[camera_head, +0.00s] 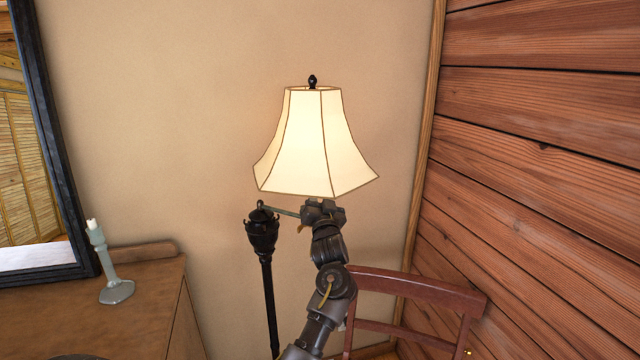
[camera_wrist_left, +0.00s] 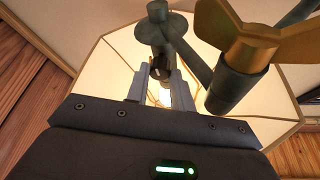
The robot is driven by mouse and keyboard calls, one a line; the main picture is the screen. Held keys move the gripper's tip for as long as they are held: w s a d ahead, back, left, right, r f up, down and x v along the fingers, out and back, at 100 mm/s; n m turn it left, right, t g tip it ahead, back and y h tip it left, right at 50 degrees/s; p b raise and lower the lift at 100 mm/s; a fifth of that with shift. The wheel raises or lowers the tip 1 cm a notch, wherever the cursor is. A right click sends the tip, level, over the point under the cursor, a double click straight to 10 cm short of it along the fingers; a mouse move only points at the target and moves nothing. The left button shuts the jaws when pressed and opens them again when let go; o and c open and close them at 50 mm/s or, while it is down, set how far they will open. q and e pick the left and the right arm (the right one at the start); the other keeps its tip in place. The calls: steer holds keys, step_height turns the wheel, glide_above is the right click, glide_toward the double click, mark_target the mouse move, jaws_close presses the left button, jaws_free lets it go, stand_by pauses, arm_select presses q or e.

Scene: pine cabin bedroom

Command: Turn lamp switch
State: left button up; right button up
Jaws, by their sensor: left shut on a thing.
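The floor lamp has a cream panelled shade (camera_head: 318,140) that glows, brightest near its upper middle. Its black post (camera_head: 268,300) stands to the left, with a thin arm (camera_head: 285,212) reaching under the shade. My left gripper (camera_head: 322,207) is just below the shade and partly hides the socket there. In the left wrist view, the two fingers of my left gripper (camera_wrist_left: 158,80) are shut on a small dark lamp switch (camera_wrist_left: 159,69) at the grey-green socket (camera_wrist_left: 152,32). The fingers hide part of the switch. My right gripper is not in view.
A brass-coloured winged piece (camera_wrist_left: 250,38) on a grey-green tube is close to the right of the fingers. A wooden chair (camera_head: 420,288) stands behind my arm. A dresser (camera_head: 150,310) with a candlestick (camera_head: 116,288) is at left. A plank wall (camera_head: 540,150) closes the right side.

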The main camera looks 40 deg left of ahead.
arm_select(q)
steer(key=shift+r+m+t+h+p, duration=0.1)
steer(key=shift+m+t+h+p, duration=0.3)
steer(key=shift+m+p, duration=0.55)
steer(key=o, duration=0.7)
